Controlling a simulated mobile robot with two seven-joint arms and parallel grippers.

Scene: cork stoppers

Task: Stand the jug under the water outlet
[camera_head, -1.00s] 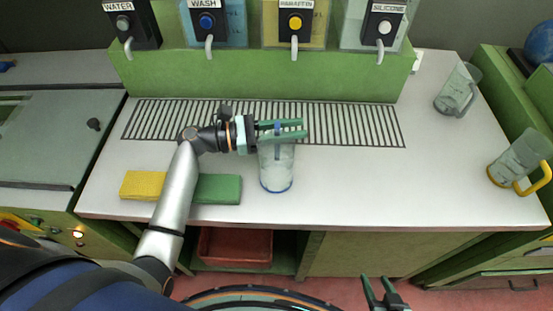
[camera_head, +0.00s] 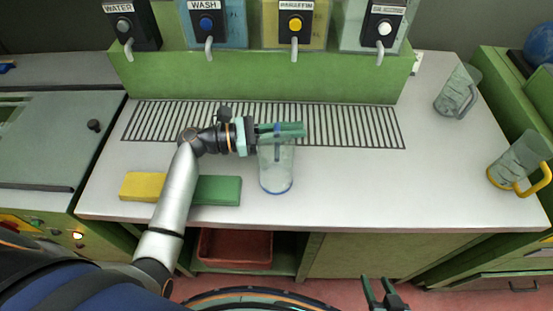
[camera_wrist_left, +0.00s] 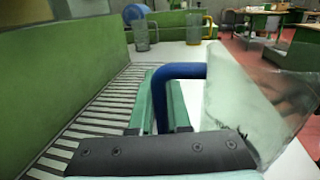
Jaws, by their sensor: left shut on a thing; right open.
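A clear jug (camera_head: 277,178) with a blue rim at its base stands on the white counter, in front of the drain grating. My left gripper (camera_head: 280,130) is shut on the jug's blue handle, at the jug's far side. In the left wrist view the blue handle (camera_wrist_left: 182,71) runs between the green fingers, with the clear jug wall (camera_wrist_left: 245,95) to the right. The water outlet (camera_head: 128,47), labelled WATER, is the leftmost spout, above the left end of the grating. My right gripper (camera_head: 384,292) is open and empty, low in front of the counter.
The slotted grating (camera_head: 350,125) is bare below the spouts of the green dispenser (camera_head: 260,78). A yellow sponge (camera_head: 142,185) and a green one (camera_head: 218,190) lie at the front left. A grey-handled jug (camera_head: 455,90) and a yellow-handled jug (camera_head: 512,160) stand at the right.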

